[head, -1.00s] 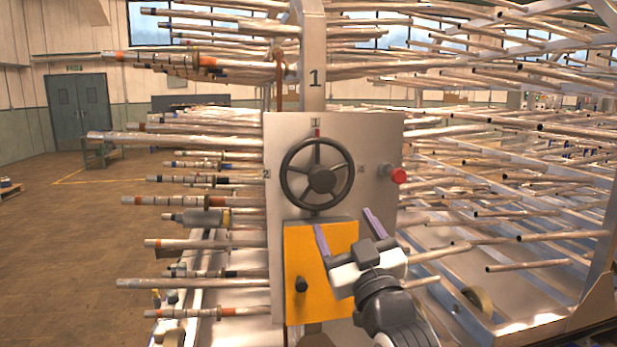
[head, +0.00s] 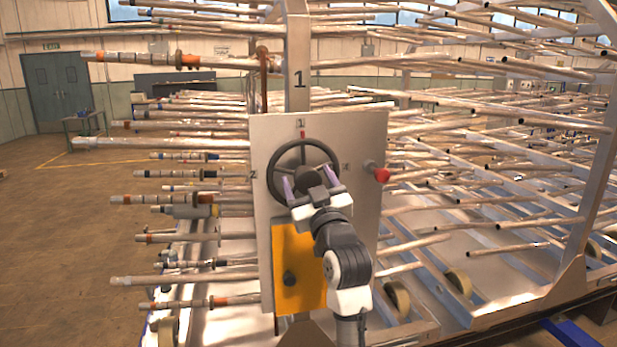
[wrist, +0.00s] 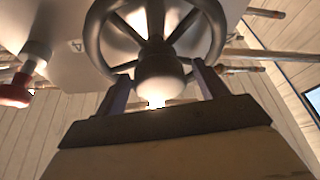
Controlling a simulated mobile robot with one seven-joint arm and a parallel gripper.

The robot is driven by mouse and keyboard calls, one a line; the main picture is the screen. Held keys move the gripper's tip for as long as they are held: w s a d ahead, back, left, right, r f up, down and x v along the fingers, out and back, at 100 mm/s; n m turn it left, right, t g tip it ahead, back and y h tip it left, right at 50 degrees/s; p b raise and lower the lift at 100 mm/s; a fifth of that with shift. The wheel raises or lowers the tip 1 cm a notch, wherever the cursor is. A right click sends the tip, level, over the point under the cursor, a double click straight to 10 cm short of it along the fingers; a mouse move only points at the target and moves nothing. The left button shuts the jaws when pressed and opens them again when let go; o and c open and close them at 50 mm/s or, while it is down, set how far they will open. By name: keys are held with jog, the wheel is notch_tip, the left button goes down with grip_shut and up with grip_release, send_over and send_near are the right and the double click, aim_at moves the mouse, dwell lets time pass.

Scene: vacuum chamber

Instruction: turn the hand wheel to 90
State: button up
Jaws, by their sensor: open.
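The dark hand wheel (head: 304,143) is mounted on the grey metal panel (head: 358,135) in the head view. A red mark shows at its top, below a numeral on the panel. My gripper (head: 308,185) is open in front of the wheel's lower half, its two purple fingers apart on either side of the hub. In the wrist view the wheel's rim (wrist: 88,35) and hub (wrist: 160,75) fill the upper middle, and my gripper's fingers (wrist: 160,92) stand left and right of the hub. I cannot tell whether they touch the wheel.
A red knob (head: 382,175) sticks out at the panel's right side. Many metal tubes (head: 165,144) jut out left and right of the panel. Open floor (head: 60,240) lies at the left.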

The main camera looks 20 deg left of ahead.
jog(key=c, duration=1.4)
jog(key=shift+o, duration=0.2)
